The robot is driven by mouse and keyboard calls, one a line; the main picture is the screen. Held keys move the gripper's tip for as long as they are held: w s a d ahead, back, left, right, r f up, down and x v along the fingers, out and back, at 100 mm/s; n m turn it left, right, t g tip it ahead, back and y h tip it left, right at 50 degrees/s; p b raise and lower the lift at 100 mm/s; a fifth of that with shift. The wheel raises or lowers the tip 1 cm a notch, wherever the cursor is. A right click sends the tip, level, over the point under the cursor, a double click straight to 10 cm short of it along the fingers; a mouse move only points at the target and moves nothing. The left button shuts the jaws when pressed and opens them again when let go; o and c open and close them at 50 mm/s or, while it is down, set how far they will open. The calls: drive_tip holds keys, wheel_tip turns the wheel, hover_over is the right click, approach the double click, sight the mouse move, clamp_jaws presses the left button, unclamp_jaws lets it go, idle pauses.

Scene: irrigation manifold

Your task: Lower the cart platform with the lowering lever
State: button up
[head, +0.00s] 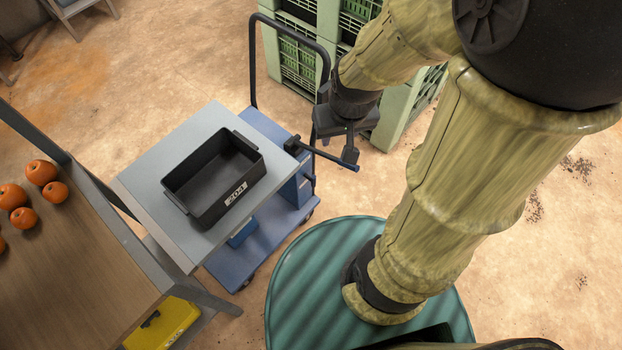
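The cart (252,243) has a blue base, a blue column and a dark push handle (253,65). Its grey platform (150,185) is raised and carries an empty-looking black crate (183,206) marked 204. A dark lever (318,153) with a blue tip sticks out to the right from the cart's upper right side; I take it for the lowering lever. My gripper (345,150) points down at the lever's outer end, close to the blue tip. Its fingers are small and dark, so I cannot tell whether they touch or grip the lever.
A wooden-topped table (60,275) with several oranges (41,172) stands at the left, beside the platform. A yellow box (165,325) sits low under it. Green crates (298,65) are stacked behind the cart. The sandy floor (190,60) behind the platform is clear.

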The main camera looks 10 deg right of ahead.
drive_tip(key=s+f+b+x, duration=0.1)
drive_tip(key=s+b+x, duration=0.2)
drive_tip(key=b+x, duration=1.25)
drive_tip(key=s+f+b+x, duration=0.1)
drive_tip(key=s+b+x, duration=0.3)
drive_tip(key=b+x, duration=1.15)
drive_tip(key=w+d+f+n+t+y+b, duration=0.25)
drive_tip(key=w+f+b, duration=0.2)
drive_tip(key=f, duration=0.45)
drive_tip(key=w+d+f+n+t+y+b, duration=0.2)
drive_tip(key=w+d+f+t+b, duration=0.15)
drive_tip(key=f+b, duration=0.45)
drive_tip(key=w+d+f+n+t+y+b, duration=0.2)
drive_tip(key=w+d+f+n+b, duration=0.15)
drive_tip(key=f, duration=0.75)
drive_tip(key=s+t+y, duration=0.1)
drive_tip(key=s+r+t+y, duration=0.1)
drive_tip(key=s, duration=0.1)
drive_tip(key=s+d+r+t+y, duration=0.1)
drive_tip(key=s+t+y, duration=0.1)
drive_tip(key=shift+r+m, duration=0.15)
drive_tip(key=shift+m, duration=0.25)
drive_tip(key=shift+w+a, duration=0.1)
